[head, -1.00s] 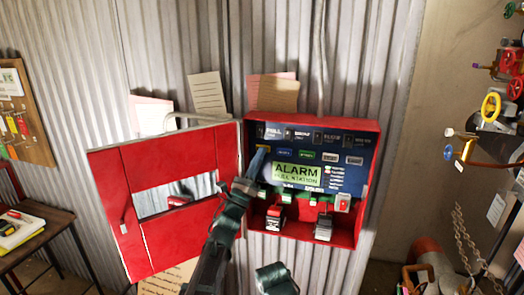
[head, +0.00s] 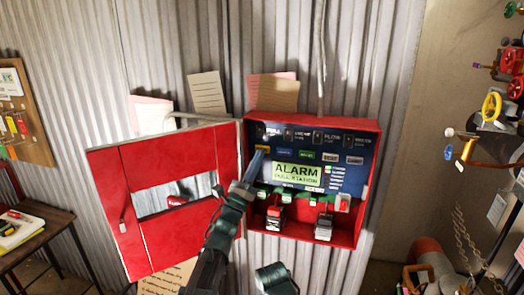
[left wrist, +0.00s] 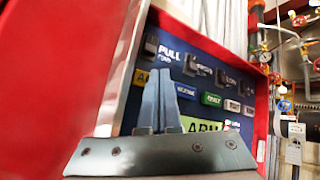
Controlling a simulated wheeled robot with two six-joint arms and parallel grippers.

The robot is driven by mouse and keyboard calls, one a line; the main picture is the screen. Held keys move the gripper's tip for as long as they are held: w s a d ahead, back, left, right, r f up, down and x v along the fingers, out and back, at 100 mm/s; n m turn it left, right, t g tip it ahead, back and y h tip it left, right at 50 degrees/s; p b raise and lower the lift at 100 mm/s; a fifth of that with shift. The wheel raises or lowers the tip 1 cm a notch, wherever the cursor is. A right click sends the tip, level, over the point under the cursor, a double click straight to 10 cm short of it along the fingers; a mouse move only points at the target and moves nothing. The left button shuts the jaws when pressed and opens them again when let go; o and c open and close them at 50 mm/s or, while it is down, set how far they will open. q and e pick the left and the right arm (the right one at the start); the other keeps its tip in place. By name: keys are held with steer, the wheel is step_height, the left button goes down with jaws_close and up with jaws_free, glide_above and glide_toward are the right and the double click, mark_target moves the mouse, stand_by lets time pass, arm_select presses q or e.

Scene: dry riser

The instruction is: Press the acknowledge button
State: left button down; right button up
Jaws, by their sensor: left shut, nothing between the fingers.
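The open red alarm cabinet (head: 372,180) has a dark blue panel (head: 350,172) with a row of labelled buttons under several black switches. A yellow button (head: 262,148) is at the left end of that row. In the left wrist view it shows as a yellow label (left wrist: 142,77) starting with "A", partly hidden by my fingers; the rest of its text cannot be read. My left gripper (head: 257,160) is shut and empty, its blue-grey fingertips just in front of and below the yellow button. In the left wrist view the fingertips (left wrist: 159,82) overlap its right side. Contact cannot be told.
The red cabinet door (head: 185,150) stands open at the left, close beside my left arm. Blue (left wrist: 186,91), green (left wrist: 211,99) and white (left wrist: 232,105) buttons sit to the right of the yellow one. A green-yellow ALARM display (head: 297,172) lies below.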

arm_select(q)
steer(key=s, duration=0.1)
steer(key=s+a, duration=0.1)
steer(key=s, duration=0.2)
steer(key=shift+s+a, duration=0.25)
steer(key=shift+s, duration=0.15)
stand_by(0.5)
